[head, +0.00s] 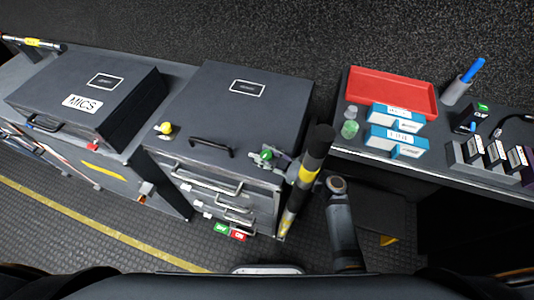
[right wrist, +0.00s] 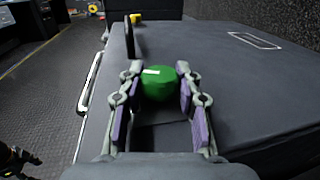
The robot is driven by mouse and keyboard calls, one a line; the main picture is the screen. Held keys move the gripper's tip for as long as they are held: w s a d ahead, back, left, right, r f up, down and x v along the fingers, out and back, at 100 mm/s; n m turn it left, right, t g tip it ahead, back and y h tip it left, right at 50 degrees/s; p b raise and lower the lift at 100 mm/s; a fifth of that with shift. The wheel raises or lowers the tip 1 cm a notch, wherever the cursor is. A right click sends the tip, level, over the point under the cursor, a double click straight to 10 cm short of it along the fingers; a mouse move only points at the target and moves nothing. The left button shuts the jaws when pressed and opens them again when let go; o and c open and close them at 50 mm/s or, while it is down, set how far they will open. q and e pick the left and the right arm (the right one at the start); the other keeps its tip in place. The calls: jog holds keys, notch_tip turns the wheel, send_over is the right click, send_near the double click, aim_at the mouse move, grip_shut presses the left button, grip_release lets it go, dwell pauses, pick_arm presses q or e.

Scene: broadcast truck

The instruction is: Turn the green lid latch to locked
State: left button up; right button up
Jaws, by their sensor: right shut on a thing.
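The green lid latch (head: 266,154) is a round green knob at the front right of the dark grey case lid (head: 255,112). My right gripper (head: 277,161) reaches it from the right in the head view. In the right wrist view the green latch (right wrist: 159,83) sits between the two purple-padded fingers of my right gripper (right wrist: 160,98), which is shut on it. A small white mark shows on top of the knob. The fingers partly hide the latch's base in the head view. My left gripper is not in view.
A yellow knob (head: 165,128) and a black handle (head: 212,147) are on the same case. A MICS case (head: 88,98) stands to the left. A red tray (head: 392,92) and blue boxes (head: 396,139) occupy the right bench.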

jog(key=o, duration=1.2)
jog(key=shift+c, duration=0.2)
jog(key=v, duration=1.2)
